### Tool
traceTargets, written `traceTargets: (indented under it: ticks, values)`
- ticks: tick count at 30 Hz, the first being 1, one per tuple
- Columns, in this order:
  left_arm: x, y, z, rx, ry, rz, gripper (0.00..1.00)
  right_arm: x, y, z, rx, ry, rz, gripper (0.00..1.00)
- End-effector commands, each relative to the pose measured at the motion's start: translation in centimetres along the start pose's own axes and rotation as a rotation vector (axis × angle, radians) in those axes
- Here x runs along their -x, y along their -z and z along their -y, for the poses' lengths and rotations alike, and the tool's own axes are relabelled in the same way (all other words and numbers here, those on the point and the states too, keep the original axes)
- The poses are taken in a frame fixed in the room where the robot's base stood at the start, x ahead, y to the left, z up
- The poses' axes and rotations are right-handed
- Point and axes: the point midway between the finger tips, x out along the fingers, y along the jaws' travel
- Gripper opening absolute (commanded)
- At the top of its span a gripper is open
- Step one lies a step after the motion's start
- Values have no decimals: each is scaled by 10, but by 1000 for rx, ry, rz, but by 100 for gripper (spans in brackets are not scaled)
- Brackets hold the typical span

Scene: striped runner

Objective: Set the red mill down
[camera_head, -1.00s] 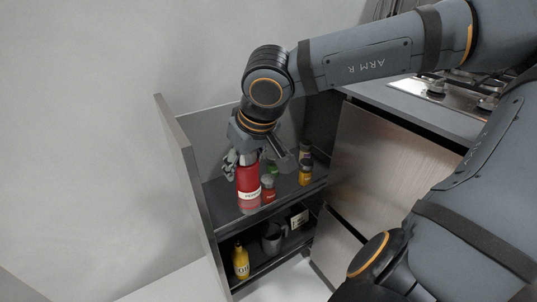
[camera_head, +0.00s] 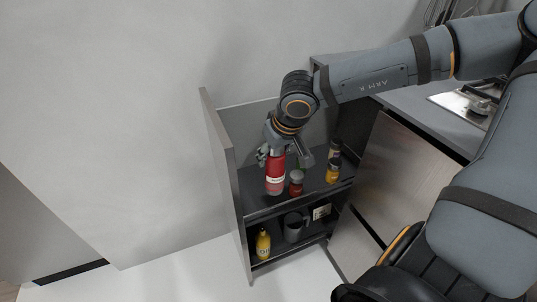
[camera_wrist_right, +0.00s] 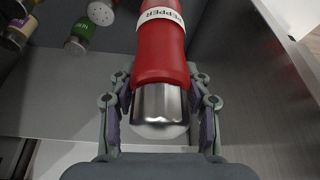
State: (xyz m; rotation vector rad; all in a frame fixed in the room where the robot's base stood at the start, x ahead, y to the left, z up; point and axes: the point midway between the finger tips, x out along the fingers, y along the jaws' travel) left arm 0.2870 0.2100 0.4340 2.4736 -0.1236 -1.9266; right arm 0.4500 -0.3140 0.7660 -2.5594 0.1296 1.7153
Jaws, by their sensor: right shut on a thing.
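The red mill (camera_head: 275,174) has a white band and a silver top. It stands about upright at the left of the upper shelf (camera_head: 257,204) of the pull-out cabinet. I cannot tell whether its base touches the shelf. My right gripper (camera_head: 281,152) is shut on the mill near its top. In the right wrist view the red mill (camera_wrist_right: 162,52) shows the word PEPPER, and its silver end lies between the fingers of my right gripper (camera_wrist_right: 160,108). The mill's far end is out of that view. My left gripper is not in view.
Beside the mill stand a red-labelled jar (camera_head: 296,184), a yellow-labelled jar (camera_head: 333,173) and a dark jar (camera_head: 335,149). The lower shelf holds a yellow bottle (camera_head: 263,245) and a grey mug (camera_head: 293,228). The cabinet's front panel (camera_head: 222,175) rises close on the mill's left.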

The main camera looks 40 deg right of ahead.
Motion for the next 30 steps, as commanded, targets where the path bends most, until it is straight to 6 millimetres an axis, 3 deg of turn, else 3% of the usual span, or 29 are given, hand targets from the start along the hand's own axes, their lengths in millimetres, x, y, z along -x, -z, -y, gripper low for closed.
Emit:
traceTargets:
  ticks: [4,10,18,24,30]
  values:
    - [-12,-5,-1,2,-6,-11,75,-36,22,-16,2,-11,1,0]
    - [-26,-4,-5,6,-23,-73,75,-82,33,-27,2,-6,0,0]
    - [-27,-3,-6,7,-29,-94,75,-94,39,-30,1,-2,-2,0]
    - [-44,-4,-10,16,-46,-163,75,-126,29,-32,2,-2,-1,0]
    - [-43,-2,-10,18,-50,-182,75,-127,29,-32,1,-2,-2,0]
